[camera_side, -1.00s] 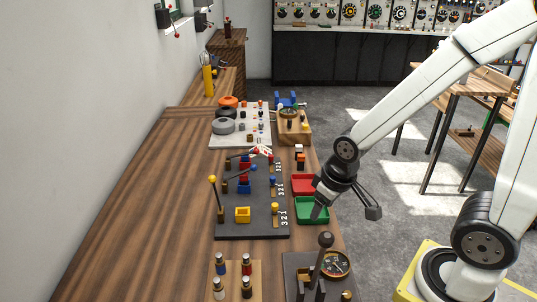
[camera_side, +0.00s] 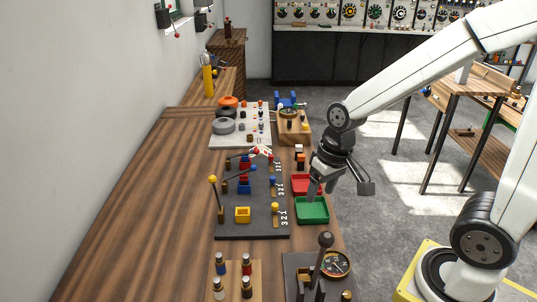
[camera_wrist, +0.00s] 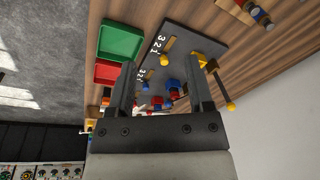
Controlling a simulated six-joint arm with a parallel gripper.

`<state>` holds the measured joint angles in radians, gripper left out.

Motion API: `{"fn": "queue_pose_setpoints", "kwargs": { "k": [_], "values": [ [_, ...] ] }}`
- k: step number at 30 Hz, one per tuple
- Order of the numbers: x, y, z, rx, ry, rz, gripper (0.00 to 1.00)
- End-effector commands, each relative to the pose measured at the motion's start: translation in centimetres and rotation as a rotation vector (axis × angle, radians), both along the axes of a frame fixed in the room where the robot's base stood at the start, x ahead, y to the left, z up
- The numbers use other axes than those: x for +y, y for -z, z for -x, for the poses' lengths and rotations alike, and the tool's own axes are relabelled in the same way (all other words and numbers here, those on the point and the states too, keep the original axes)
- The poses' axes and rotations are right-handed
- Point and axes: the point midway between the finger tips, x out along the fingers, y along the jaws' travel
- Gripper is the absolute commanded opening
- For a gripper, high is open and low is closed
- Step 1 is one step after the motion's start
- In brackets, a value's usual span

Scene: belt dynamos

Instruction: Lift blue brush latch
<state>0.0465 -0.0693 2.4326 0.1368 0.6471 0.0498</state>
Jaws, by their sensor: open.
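The dark board (camera_side: 225,230) carries yellow, blue and red sets of parts. Its blue parts are a block (camera_side: 244,187), a small knob (camera_side: 273,181) by a numbered slot, and a slanted lever with a blue tip (camera_side: 254,168); which one is the brush latch I cannot tell. My gripper (camera_side: 321,190) is open and empty, above the red and green trays to the right of the board. In the wrist view the blue block (camera_wrist: 174,86) and blue knob (camera_wrist: 145,86) show between my open fingers (camera_wrist: 160,65), some way beyond them; the lower parts are hidden by the gripper.
A green tray (camera_side: 313,218) and a red tray (camera_side: 303,192) lie right of the board. An upright yellow lever (camera_side: 213,180) stands at its left front. A dark-knobbed lever (camera_side: 326,240) with a gauge stands in front. The table's left side is clear.

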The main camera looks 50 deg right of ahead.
Motion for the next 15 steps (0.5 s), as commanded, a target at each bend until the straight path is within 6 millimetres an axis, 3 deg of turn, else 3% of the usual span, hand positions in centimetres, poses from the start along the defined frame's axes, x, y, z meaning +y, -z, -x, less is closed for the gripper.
{"fn": "queue_pose_setpoints", "kwargs": {
  "k": [8,15],
  "values": [
    [0.3,0.6,-1.8,0.123,0.232,-0.153,0.66],
    [0.8,1.0,-5.3,0.3,0.552,-0.411,0.66]
  ]
}}
